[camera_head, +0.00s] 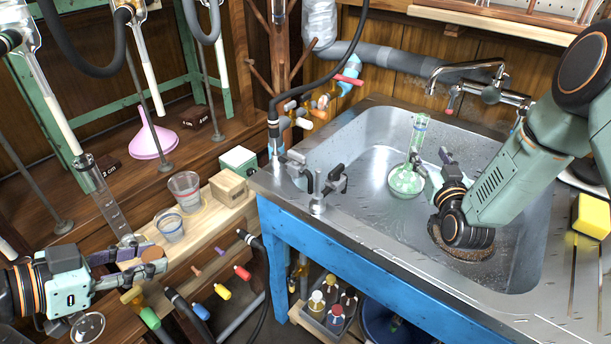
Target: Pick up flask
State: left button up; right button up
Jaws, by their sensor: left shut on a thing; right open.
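The flask (405,181) is round glass with pale green contents and a tall neck. My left gripper (150,260) is at the lower left, shut on what looks like a small brown cork-like piece (153,254). Its fingers partly hide that piece.
A tilted graduated cylinder (108,202) is beside my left gripper. Two glass beakers (185,188) stand on the wooden bench. The tap (470,68) overhangs the sink (350,150). A brown ring (480,254) lies under my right wrist. Valves (318,190) stand on the sink's left edge.

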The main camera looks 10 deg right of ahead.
aim_at(411, 166)
pick_arm(q)
jog(key=shift+a+f+b, duration=0.2)
jog(key=shift+f+b, duration=0.35)
jog(key=shift+f, duration=0.45)
pick_arm(e)
jog(key=shift+a+f, duration=0.2)
jog(key=shift+f, duration=0.7)
jog(key=shift+w, duration=0.1)
jog(key=shift+w+d+b, duration=0.2)
jog(key=shift+w+b, duration=0.2)
jog(key=shift+w, duration=0.25)
jog(key=b+x, duration=0.1)
jog(key=x, duration=0.2)
jog(key=b+x, duration=0.1)
jog(key=x, duration=0.1)
jog(key=shift+w+a+b, duration=0.15)
jog(key=shift+a+b, duration=0.15)
jog(key=shift+a, duration=0.1)
jog(key=shift+w, duration=0.35)
pick_arm(q)
notch_tip(411, 166, down, 4)
jog(key=shift+r, duration=0.25)
pick_arm(e)
grip_shut()
